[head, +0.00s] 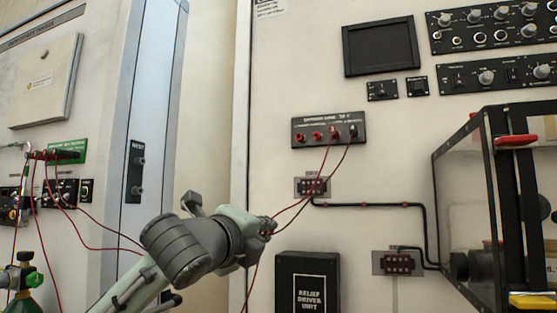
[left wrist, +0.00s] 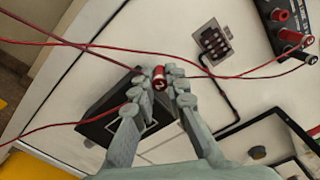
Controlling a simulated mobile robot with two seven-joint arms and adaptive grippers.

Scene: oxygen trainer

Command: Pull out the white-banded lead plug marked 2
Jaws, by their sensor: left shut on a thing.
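My left gripper (head: 268,228) is raised in front of the white wall panel, left of and below the black socket strip (head: 329,129). In the left wrist view its fingers (left wrist: 160,80) are shut on a small red plug (left wrist: 160,73) with a white band; a pale mark shows on its face, too small to read surely. The plug is clear of the socket strip, which also shows at the upper right of the left wrist view (left wrist: 268,20). Red and black plugs with leads sit at the strip's right end. My right gripper is not in view.
A black relief driver unit box (head: 307,285) is below the gripper. A small terminal block (head: 312,187) sits under the strip. Thin red leads (head: 295,207) cross near the gripper. A black-framed clear case (head: 490,190) stands at the right.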

